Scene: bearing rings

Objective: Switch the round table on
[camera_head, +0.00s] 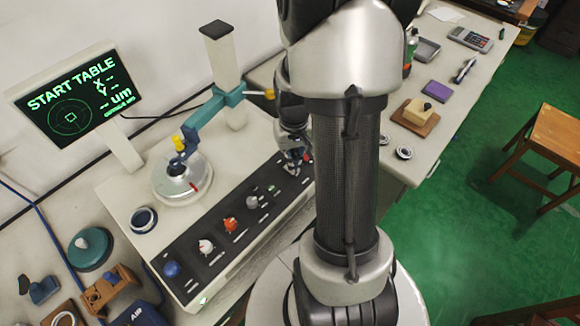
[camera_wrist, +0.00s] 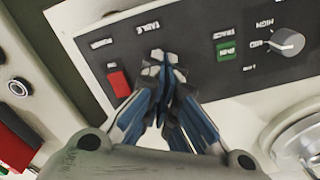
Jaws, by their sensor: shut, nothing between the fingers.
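The round table (camera_head: 182,183) is a silver disc on the white machine. The display (camera_head: 72,95) reads "START TABLE" in green, with dashes beside X and Y. My gripper (camera_head: 296,163) is at the far right end of the dark control panel (camera_head: 220,262). In the wrist view, my gripper (camera_wrist: 166,72) is shut and empty, its fingertips over the panel beside the upside-down "TABLE" label (camera_wrist: 147,27). The fingers hide whatever control sits there; I cannot tell whether they touch it. A red switch (camera_wrist: 119,83) is left of them, a green button (camera_wrist: 226,51) right.
A grey knob (camera_wrist: 288,42) sits right of the green button. A teal probe arm (camera_head: 205,110) reaches over the disc from a column (camera_head: 224,75). A dark ring (camera_head: 144,219) lies on the machine, left of the disc. Other controls line the panel's left part.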

